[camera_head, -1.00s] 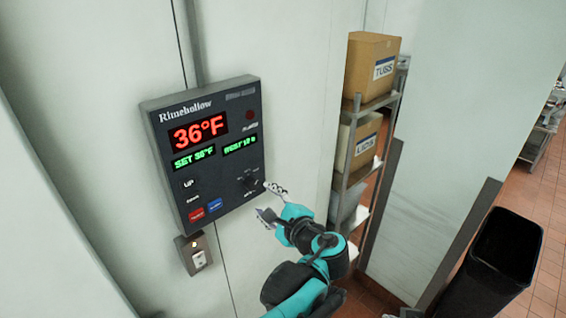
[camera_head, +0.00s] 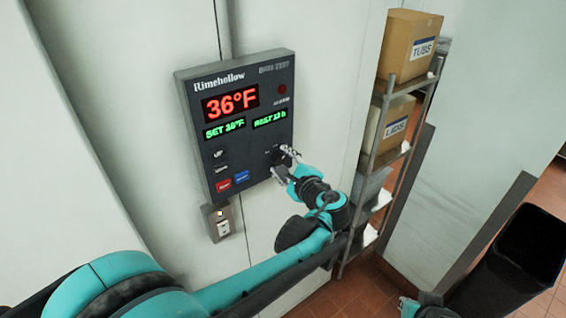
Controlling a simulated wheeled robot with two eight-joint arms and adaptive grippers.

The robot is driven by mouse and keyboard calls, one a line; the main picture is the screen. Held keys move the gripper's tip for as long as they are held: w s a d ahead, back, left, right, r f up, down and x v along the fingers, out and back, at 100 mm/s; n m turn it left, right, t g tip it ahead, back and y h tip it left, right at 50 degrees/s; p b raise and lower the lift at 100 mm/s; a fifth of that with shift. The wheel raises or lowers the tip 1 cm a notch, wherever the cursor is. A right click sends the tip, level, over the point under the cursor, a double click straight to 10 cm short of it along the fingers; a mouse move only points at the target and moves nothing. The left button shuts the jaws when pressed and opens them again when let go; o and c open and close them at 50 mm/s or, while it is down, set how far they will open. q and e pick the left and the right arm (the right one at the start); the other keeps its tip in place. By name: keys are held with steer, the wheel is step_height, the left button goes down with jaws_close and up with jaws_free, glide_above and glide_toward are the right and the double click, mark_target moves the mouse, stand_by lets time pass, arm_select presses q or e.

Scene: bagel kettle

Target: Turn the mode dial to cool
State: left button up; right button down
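The dark control panel (camera_head: 196,125) marked Rimehollow is fixed to the pale wall. It shows 36°F in red and two green lines. The dark mode dial (camera_head: 275,156) is at its lower right, and its setting is too small to read. My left gripper (camera_head: 281,162) is at the dial with its fingers apart, one above and one below. They partly cover the dial, and I cannot tell if they touch it. A small part of my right arm's end (camera_head: 425,301) shows at the bottom edge; its fingers are not clear.
A red button (camera_head: 225,184) and a blue button (camera_head: 242,177) sit left of the dial. A wall switch (camera_head: 221,222) is below the panel. A metal rack (camera_head: 376,122) with boxes stands close to the right of my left gripper. A black bin (camera_head: 522,262) is far right.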

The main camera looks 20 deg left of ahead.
arm_select(q)
steer(key=c, duration=0.8)
steer(key=n+b, duration=0.1)
steer(key=n+t, duration=0.1)
steer(key=n+b, duration=0.1)
steer(key=shift+s+f+n+b, duration=0.1)
steer(key=shift+f+n+b, duration=0.15)
steer(key=shift+n+b, duration=0.15)
steer(key=shift+n+t+b, duration=0.8)
steer(key=shift+n+b, duration=0.25)
steer(key=shift+n, duration=0.85)
steer(key=o, duration=1.1)
steer(key=shift+o, duration=0.2)
